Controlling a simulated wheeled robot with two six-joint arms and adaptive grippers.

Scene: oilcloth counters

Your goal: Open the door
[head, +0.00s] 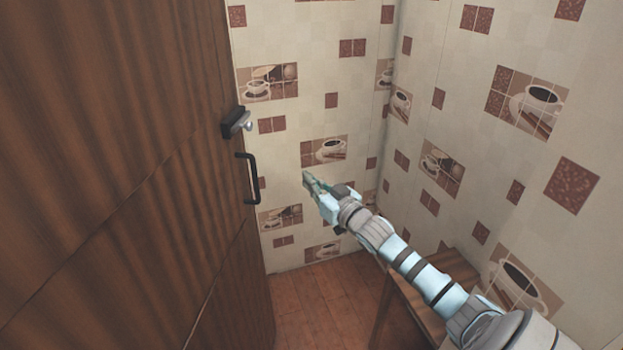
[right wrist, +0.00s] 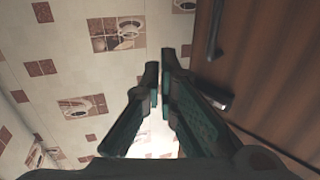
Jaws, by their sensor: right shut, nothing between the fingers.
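The brown wooden door (head: 110,180) fills the left of the head view and the right side of the right wrist view (right wrist: 270,70). A black bar handle (head: 254,180) is near the door's right edge, with a metal latch or knob (head: 238,122) above it. The handle also shows in the right wrist view (right wrist: 214,30). My right gripper (head: 306,177) is shut and empty, to the right of the handle and apart from it. Its fingers also show in the right wrist view (right wrist: 159,78). I cannot tell how far the door stands open. My left gripper is not in view.
A tiled wall (head: 330,100) with coffee-cup pictures is behind the gripper, and another wall (head: 460,60) meets it at the right. A wooden piece of furniture (head: 410,300) stands below my right arm. Bare plank floor (head: 325,300) shows between it and the door.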

